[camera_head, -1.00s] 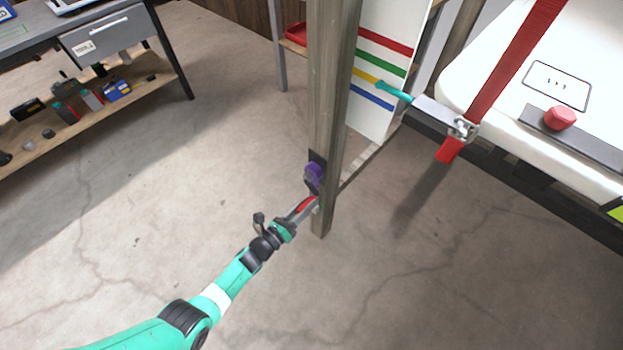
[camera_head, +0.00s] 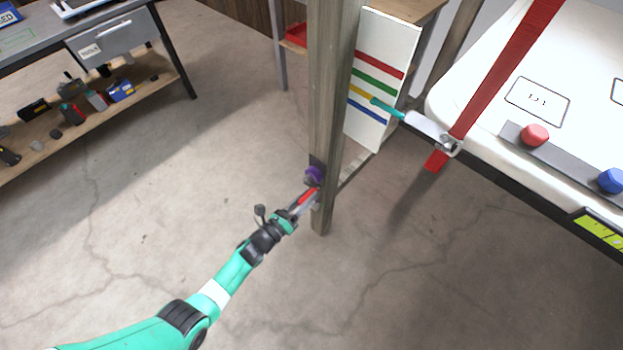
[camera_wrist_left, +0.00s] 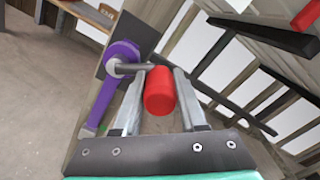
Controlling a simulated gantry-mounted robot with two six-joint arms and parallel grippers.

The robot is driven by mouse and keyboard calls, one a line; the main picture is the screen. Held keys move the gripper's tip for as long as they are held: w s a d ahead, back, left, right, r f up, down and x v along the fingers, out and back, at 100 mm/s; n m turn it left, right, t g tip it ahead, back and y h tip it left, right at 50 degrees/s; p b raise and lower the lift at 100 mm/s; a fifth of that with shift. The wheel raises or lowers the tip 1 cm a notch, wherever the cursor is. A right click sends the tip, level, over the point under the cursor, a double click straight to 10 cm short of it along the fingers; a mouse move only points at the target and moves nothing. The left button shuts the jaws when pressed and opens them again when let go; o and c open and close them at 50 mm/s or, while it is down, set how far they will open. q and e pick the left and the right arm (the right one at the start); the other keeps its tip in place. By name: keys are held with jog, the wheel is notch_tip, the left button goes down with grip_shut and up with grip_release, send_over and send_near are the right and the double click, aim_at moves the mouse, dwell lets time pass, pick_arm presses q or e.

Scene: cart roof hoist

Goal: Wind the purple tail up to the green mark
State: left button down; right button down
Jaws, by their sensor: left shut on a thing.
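A white board (camera_head: 398,38) behind the post carries red, green, yellow and blue stripes. A teal tip (camera_head: 386,106) on a grey bar appears beside the yellow stripe, below green. My right gripper is not in view.
A red strap (camera_head: 505,70) runs down to a metal buckle at the white cart roof (camera_head: 480,88). Red (camera_head: 535,134) and blue (camera_head: 611,180) knobs sit on the roof's dark bar. A workbench stands far left. The concrete floor around my left arm is clear.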

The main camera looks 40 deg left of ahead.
pick_arm(q)
jog(key=shift+r, duration=0.1)
jog(key=a+r, duration=0.1)
jog(key=a+r+p, duration=0.1)
jog(key=a, duration=0.1)
jog(key=shift+a+r, duration=0.15)
